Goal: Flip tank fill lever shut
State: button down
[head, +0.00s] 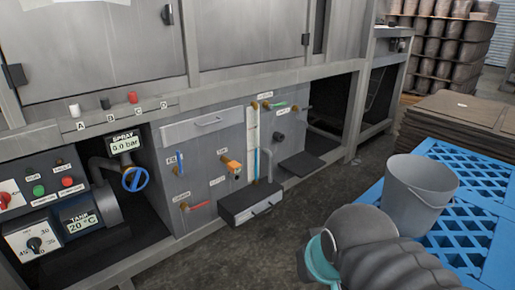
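The grey machine's lower panel (212,150) carries several small coloured levers. A blue lever (180,162) stands upright at the panel's left, beside a small label. A red lever (197,206) lies nearly level low on the panel. A green lever (277,105) lies nearly level at the upper right, with an orange one (295,110) beside it. An orange-yellow handle (232,164) sits mid-panel. The labels are too small to read surely, so I cannot tell which lever is tank fill.
A blue hand wheel (135,179) and control boxes with displays are at left. A grey bucket (418,190) stands on blue pallets (468,225) at right. Dark floor (290,225) lies clear between.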

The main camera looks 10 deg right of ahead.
aim_at(180, 173)
jog(key=u, duration=0.8)
jog(key=i, duration=1.15)
jog(key=z, duration=0.3)
